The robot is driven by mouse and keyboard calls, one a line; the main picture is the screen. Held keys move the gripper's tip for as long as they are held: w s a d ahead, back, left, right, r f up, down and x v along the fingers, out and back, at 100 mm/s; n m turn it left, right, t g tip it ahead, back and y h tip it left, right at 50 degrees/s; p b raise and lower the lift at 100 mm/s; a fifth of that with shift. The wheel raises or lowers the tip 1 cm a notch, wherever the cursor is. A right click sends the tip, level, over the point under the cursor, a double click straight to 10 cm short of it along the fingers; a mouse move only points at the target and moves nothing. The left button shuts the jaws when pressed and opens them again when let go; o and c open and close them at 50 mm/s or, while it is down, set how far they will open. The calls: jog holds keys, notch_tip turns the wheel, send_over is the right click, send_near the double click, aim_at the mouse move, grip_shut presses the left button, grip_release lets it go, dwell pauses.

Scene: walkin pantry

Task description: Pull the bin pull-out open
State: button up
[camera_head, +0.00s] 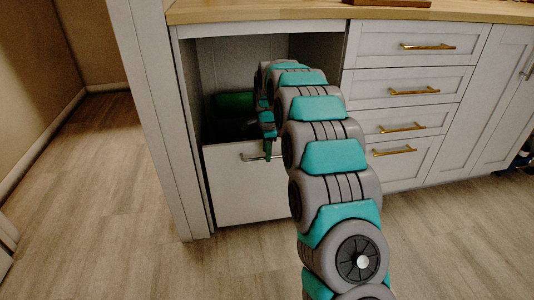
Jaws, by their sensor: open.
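The bin pull-out has a plain pale front panel (240,192) low in the cabinet opening, left of the drawers. Its brass handle (252,157) lies along the upper part of the panel, partly hidden by my gripper. My gripper (268,152) is open at the right end of the handle and points down. I cannot tell whether its fingers straddle or touch the handle. A green bin or lid (234,102) shows in the dark cavity behind the panel. How far the panel stands out from the cabinet is hard to tell.
A bank of drawers (412,85) with brass handles stands right of the opening, under a wooden counter (300,12). A white upright panel (152,110) borders the opening on the left. The wood floor (100,220) in front is clear. My arm hides the opening's right side.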

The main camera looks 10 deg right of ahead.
jog(key=shift+w+f, duration=0.1)
jog(key=shift+f, duration=0.4)
grip_shut()
dwell(1.1)
